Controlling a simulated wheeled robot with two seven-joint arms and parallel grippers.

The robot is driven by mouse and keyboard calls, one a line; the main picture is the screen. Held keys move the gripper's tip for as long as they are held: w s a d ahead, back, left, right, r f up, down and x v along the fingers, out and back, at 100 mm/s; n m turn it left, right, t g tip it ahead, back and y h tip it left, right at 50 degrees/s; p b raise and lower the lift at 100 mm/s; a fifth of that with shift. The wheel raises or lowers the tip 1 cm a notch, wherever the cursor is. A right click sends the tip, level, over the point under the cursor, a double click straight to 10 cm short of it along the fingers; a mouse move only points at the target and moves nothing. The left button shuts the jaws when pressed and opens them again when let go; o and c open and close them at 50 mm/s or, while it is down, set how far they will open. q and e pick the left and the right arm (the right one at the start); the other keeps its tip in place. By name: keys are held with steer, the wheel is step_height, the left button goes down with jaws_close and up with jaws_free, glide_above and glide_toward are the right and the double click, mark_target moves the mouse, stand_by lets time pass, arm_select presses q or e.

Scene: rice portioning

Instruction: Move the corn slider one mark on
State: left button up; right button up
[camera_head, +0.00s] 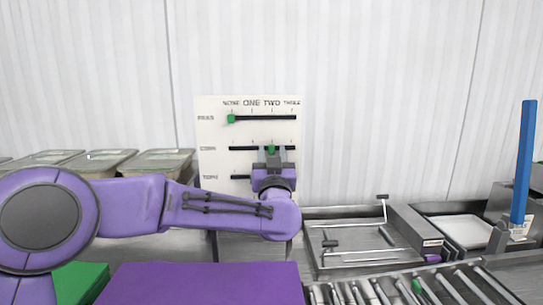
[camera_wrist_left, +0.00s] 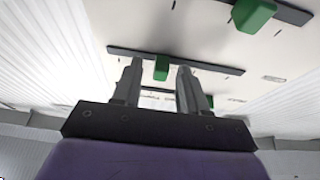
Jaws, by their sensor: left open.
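The white slider board (camera_head: 212,165) stands against the wall, with three dark slots. The green corn slider (camera_head: 270,150) sits on the middle slot, about under the TWO mark. My left gripper (camera_head: 272,155) is in front of it, open, with one finger on each side. In the left wrist view the corn slider (camera_wrist_left: 161,68) shows between the two spread fingertips (camera_wrist_left: 160,75), with gaps on both sides. Whether the fingers touch it cannot be told. My right gripper is not in view.
The green top-row slider (camera_head: 231,119) is at the NONE end. My gripper hides part of the lowest slot (camera_head: 240,177). Lidded trays (camera_head: 165,160) stand at left, a purple block (camera_head: 200,285) in front, and a metal tray station (camera_head: 365,240) and rollers (camera_head: 400,288) at right.

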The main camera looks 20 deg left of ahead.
arm_select(q)
steer(key=shift+d, duration=0.15)
steer(key=shift+s+d+f, duration=0.1)
steer(key=shift+d+f, duration=0.05)
steer(key=b+v, duration=0.4)
steer(key=v, duration=0.6)
steer(key=shift+s, duration=0.15)
